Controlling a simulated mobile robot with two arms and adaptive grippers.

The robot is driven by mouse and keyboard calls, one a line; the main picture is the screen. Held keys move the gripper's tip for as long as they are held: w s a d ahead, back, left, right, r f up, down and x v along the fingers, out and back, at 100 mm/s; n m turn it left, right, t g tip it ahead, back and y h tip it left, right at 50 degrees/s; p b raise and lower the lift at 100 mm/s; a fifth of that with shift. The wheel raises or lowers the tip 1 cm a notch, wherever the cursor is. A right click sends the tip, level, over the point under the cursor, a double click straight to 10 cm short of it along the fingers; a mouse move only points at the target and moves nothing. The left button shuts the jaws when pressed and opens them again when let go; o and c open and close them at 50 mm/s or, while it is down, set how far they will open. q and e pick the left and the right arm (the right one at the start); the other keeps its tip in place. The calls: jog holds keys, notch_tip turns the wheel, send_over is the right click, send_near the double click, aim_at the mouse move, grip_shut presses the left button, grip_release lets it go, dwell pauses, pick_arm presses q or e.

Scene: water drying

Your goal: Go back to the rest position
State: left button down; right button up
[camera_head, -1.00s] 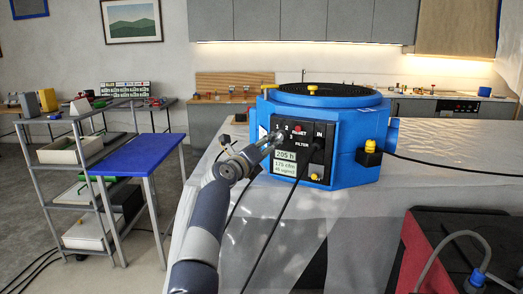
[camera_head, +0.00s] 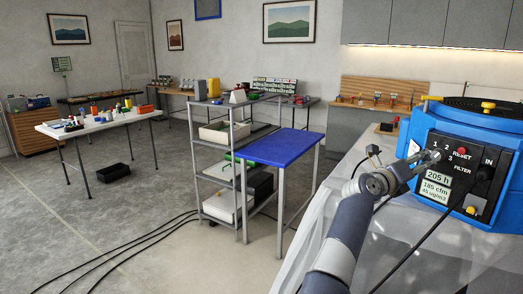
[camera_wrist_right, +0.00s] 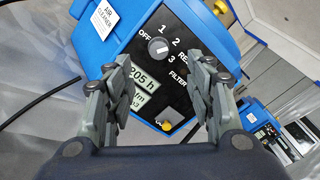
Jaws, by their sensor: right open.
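The blue air cleaner (camera_head: 425,115) stands on the covered table at the right. Its black control panel (camera_head: 462,160) has a knob with OFF, 1, 2 and 3, a red reset button and a display reading 205 h. My right gripper (camera_head: 426,160) is in front of this panel, near the knob. In the right wrist view the gripper (camera_wrist_right: 163,78) is open, its fingers apart with nothing between them. My left gripper is out of view.
A blue-topped table (camera_head: 270,147) and a grey shelf rack (camera_head: 213,170) stand left of the covered table (camera_head: 318,235). A white table (camera_head: 95,124) stands further left. Black cables (camera_head: 150,240) lie on the floor. A black cable runs from the panel past my right forearm.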

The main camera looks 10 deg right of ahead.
jog(key=s+a+f+n+t+y, duration=0.2)
jog(key=a+n+t+y, duration=0.9)
jog(key=n, duration=1.2)
jog(key=s+a+f+n+g+y, duration=0.2)
jog(key=s+a+f+n+y, duration=0.25)
jog(key=a+f+n, duration=0.5)
jog(key=s+a+f+n+g+y, duration=0.25)
jog(key=s+a+f+n, duration=0.35)
jog(key=f, duration=0.7)
jog(key=s+a+f+n+g, duration=0.1)
jog(key=s+f+g, duration=0.35)
jog(key=s, duration=0.45)
jog(key=s+a+f+n+g+h, duration=0.1)
jog(key=s+f+g, duration=0.2)
jog(key=s+f, duration=0.5)
jog(key=s+a+f+n+g, duration=0.1)
jog(key=s+a+f+g, duration=0.2)
jog(key=s, duration=0.8)
notch_tip(320, 180, down, 26)
jog(key=s+d+g+p, duration=0.1)
jog(key=s, duration=0.1)
jog(key=s+d+f+g+p, duration=0.1)
jog(key=s+d+f, duration=0.2)
jog(key=s+f, duration=1.2)
jog(key=shift+s+d+n+g+h, duration=0.15)
jog(key=shift+s+n+g+h, duration=0.2)
jog(key=shift+s, duration=0.55)
